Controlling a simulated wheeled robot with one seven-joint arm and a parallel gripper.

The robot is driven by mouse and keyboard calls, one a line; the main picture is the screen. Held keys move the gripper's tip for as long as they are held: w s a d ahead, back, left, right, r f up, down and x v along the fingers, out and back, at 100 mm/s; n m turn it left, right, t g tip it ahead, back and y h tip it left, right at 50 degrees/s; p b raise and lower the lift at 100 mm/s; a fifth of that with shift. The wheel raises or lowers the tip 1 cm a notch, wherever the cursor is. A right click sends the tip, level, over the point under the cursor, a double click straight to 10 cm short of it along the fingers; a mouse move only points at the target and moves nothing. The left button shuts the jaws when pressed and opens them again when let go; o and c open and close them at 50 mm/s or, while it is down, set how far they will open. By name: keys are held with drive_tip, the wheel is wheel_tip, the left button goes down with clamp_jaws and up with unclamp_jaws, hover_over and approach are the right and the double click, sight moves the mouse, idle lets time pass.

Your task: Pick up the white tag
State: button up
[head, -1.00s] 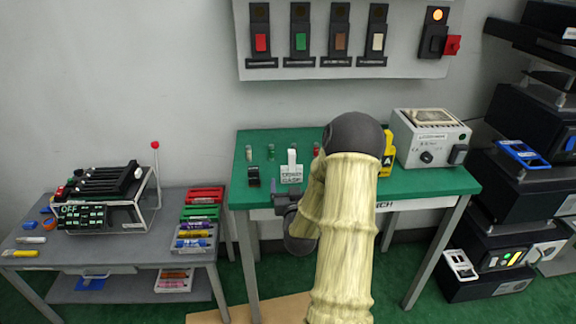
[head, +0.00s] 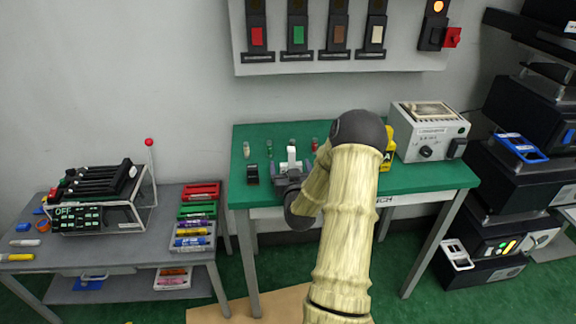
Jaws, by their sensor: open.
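The white tag (head: 291,154), an upright white piece, stands on the green-topped table (head: 400,182) in the head view. Its lettered lower part is now mostly hidden by my gripper (head: 289,171). My gripper is low over the table's front part, right at the tag, and its jaws are open. I cannot tell whether the tag is between the fingers or whether they touch it.
A small black item (head: 252,174) sits close left of my gripper. Small coloured pieces, including a green one (head: 269,149) and a red one (head: 315,144), stand behind. A grey instrument box (head: 428,138) and a yellow item (head: 388,150) are to the right.

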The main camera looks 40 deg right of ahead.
sight(291, 149)
drive_tip(key=shift+w+d, duration=0.1)
drive_tip(key=shift+s, duration=0.2)
drive_tip(key=shift+w, duration=0.15)
drive_tip(key=c, duration=0.9)
drive_tip(key=shift+d, duration=0.1)
drive_tip(key=shift+c, duration=1.2)
drive_tip(key=shift+r, duration=0.25)
wheel_tip(291, 149, up, 9)
drive_tip(key=shift+r, duration=0.1)
drive_tip(key=shift+a+r, duration=0.2)
